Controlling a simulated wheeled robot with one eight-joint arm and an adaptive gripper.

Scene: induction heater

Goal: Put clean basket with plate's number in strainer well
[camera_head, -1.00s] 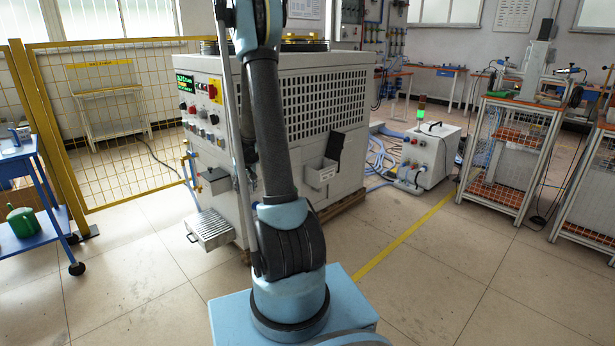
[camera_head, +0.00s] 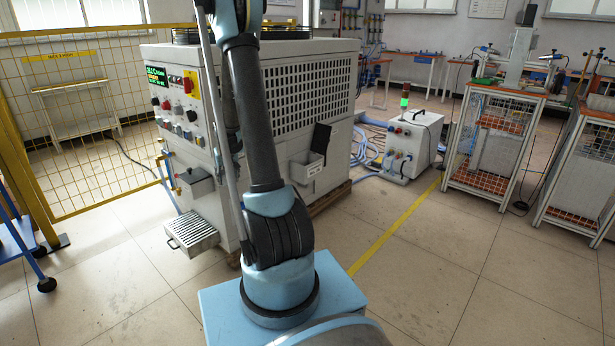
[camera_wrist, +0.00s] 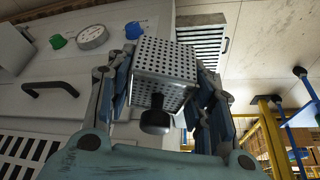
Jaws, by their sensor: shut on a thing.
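A silvery perforated metal basket (camera_wrist: 165,66) with a black round knob (camera_wrist: 155,118) is in the middle of the wrist view. My gripper (camera_wrist: 165,88) is shut on it, with a finger on each side. The basket is tilted and held in the air. In the head view my gripper and the basket are hidden behind my arm. No number on the basket is readable. On the grey heater cabinet (camera_head: 305,95), a small grey box (camera_head: 196,184) hangs at the front. A slatted tray (camera_head: 193,233) sticks out low down and also shows in the wrist view (camera_wrist: 204,40). I cannot tell which is the strainer well.
A yellow mesh fence (camera_head: 80,130) stands left of the cabinet. A labelled pocket (camera_head: 306,168) is on the cabinet's side. A white unit with a green lamp (camera_head: 412,145) and wire-sided racks (camera_head: 493,145) stand right.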

